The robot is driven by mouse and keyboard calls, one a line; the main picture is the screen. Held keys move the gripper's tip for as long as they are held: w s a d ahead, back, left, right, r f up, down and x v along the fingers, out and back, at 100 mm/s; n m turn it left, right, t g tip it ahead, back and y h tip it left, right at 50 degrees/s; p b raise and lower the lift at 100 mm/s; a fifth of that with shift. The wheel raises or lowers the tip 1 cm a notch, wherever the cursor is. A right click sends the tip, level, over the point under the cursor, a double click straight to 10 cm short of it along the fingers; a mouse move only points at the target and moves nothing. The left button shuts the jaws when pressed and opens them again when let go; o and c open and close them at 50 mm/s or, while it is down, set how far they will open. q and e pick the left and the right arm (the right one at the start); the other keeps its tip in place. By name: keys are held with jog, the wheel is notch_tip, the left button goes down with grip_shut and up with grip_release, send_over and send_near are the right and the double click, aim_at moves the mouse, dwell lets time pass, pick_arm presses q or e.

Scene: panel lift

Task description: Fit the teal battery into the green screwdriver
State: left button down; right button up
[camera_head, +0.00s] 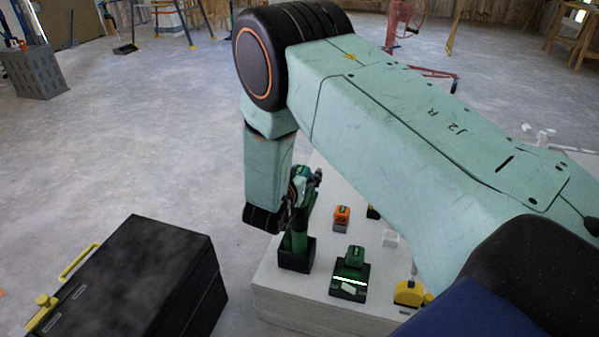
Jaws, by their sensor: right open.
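The green screwdriver (298,225) stands upright in a black holder (297,258) near the left edge of a pale table. My right gripper (306,184) is open at its upper end, partly covering it; I cannot tell whether they touch. A small green patch (302,171) shows among the fingers; I cannot tell what it belongs to. My left gripper is not in view.
An orange block (342,212) stands behind the charger, with a small clear block (390,238) to its right. A yellow tool (408,293) is at the table's front right. A black case (140,270) stands left of the table. My right arm hides the table's right side.

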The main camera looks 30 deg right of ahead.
jog(key=v, duration=0.7)
jog(key=shift+s, duration=0.2)
jog(key=shift+a, duration=0.2)
jog(key=s+a+f+n+g+y+p, duration=0.1)
jog(key=s+a+f+n+g+y, duration=0.1)
jog(key=s+f+n+y, duration=0.35)
jog(key=s+a+f+n+g+y+p, duration=0.1)
jog(key=s+a+f+n+y, duration=0.15)
jog(key=s+f, duration=0.5)
jog(key=s+a+g+y+p, duration=0.1)
jog(key=s+g, duration=0.2)
jog(key=s, duration=0.8)
jog(key=s+a+f+n+g+y+p, duration=0.1)
jog(key=s+a+g+y, duration=0.1)
jog(key=s, duration=0.9)
jog(key=shift+s+f+g, duration=0.3)
jog(key=shift+g, duration=0.4)
